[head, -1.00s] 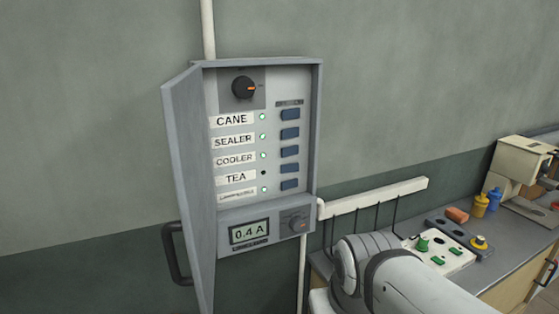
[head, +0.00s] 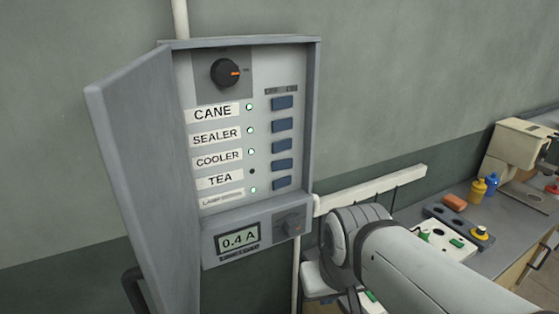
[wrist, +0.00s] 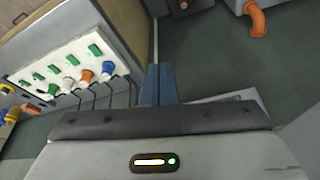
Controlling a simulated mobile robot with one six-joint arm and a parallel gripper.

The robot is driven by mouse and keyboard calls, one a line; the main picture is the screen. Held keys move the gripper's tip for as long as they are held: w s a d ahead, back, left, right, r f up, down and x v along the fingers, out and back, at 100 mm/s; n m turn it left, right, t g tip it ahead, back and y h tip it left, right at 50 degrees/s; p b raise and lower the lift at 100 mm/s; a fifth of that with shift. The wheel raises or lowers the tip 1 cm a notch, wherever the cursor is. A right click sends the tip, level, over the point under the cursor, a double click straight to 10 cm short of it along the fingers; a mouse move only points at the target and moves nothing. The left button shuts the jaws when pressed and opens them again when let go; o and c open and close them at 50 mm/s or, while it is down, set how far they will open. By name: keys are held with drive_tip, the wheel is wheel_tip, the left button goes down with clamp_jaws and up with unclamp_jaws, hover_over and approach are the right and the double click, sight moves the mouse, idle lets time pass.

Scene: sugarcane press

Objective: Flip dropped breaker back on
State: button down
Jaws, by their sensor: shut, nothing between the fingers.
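The breaker panel (head: 310,130) hangs on the wall in the head view, its grey door (head: 145,180) swung open to the left. Blue breaker switches stand in a column beside the labels CANE, SEALER, COOLER, TEA and a lowest label too small to read. The TEA lamp (head: 252,171) is dark; the other lamps are lit. The TEA switch (head: 282,165) is fourth from the top. The display (head: 238,239) reads 0.4 A. My gripper (wrist: 158,84) shows in the wrist view, its blue fingers together and empty, away from the panel. The head view does not show its fingers.
A black dial (head: 225,73) sits at the panel's top and a smaller knob (head: 291,224) low right. A white rail (head: 375,190) is on the wall to the right. A counter (head: 490,236) holds bottles, a socket board and a machine. Floor shows in the wrist view.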

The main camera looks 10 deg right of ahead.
drive_tip(key=w+d+r+m+t+y+b, duration=0.1)
drive_tip(key=w+r+m+t+b, duration=0.4)
drive_tip(key=w+r+m, duration=1.1)
drive_tip(key=w+d+r+b, duration=0.1)
drive_tip(key=b, duration=0.1)
drive_tip(key=shift+w+d+t+y+b, duration=0.15)
drive_tip(key=shift+w+t+y+b, duration=0.15)
drive_tip(key=shift+w+t, duration=0.1)
approach(290, 168)
wheel_tip(290, 168, down, 4)
drive_tip(key=shift+w+a+f+p, duration=0.15)
drive_tip(key=shift+w+p, duration=0.4)
drive_tip(key=shift+w, duration=0.5)
drive_tip(key=shift+w+a+f+p, duration=0.15)
drive_tip(key=shift+w+p, duration=0.35)
drive_tip(key=shift+w, duration=0.55)
drive_tip(key=shift+w+r, duration=0.1)
drive_tip(key=shift+r, duration=0.05)
